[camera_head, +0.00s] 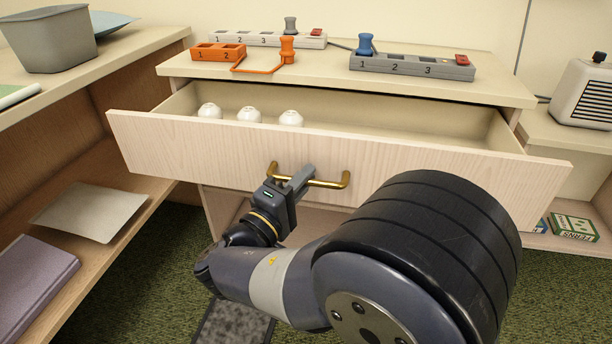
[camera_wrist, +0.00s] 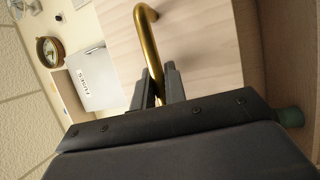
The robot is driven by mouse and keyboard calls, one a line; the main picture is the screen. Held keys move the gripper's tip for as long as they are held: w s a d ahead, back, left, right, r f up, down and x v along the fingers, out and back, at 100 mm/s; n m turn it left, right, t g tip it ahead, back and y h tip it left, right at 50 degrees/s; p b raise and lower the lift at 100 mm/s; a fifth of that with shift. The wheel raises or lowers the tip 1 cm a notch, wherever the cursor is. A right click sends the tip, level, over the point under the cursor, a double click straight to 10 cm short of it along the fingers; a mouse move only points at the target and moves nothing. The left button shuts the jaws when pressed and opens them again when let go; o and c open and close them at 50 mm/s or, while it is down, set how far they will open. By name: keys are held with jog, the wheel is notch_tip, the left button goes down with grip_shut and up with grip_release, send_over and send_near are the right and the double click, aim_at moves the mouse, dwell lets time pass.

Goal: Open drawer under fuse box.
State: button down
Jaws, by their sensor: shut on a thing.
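The drawer (camera_head: 400,160) has a pale wood front with a brass bar handle (camera_head: 330,184). It stands pulled out from its cabinet, and several white rounded items (camera_head: 249,115) show inside at the left. My gripper (camera_head: 290,177) is shut on the left part of the handle. In the wrist view my gripper's two dark fingers (camera_wrist: 159,85) sit on either side of the brass handle (camera_wrist: 147,45). A white box (camera_wrist: 93,78) marked FUSES also shows in the wrist view.
Orange and grey numbered power strips (camera_head: 412,67) lie on the cabinet top (camera_head: 490,90). A left shelf unit (camera_head: 120,45) holds a grey bin (camera_head: 50,42). A cream box with a slatted grille (camera_head: 585,92) stands at right. Green carpet lies below.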

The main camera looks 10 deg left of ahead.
jog(key=shift+s, duration=0.3)
jog(key=c, duration=1.5)
grip_release()
jog(key=shift+o, duration=0.2)
jog(key=p+v, duration=0.2)
jog(key=v, duration=0.8)
jog(key=shift+s+a, duration=0.2)
jog(key=shift+s, duration=0.15)
jog(key=b+x, duration=0.2)
jog(key=x, duration=0.9)
jog(key=shift+w+f, duration=0.1)
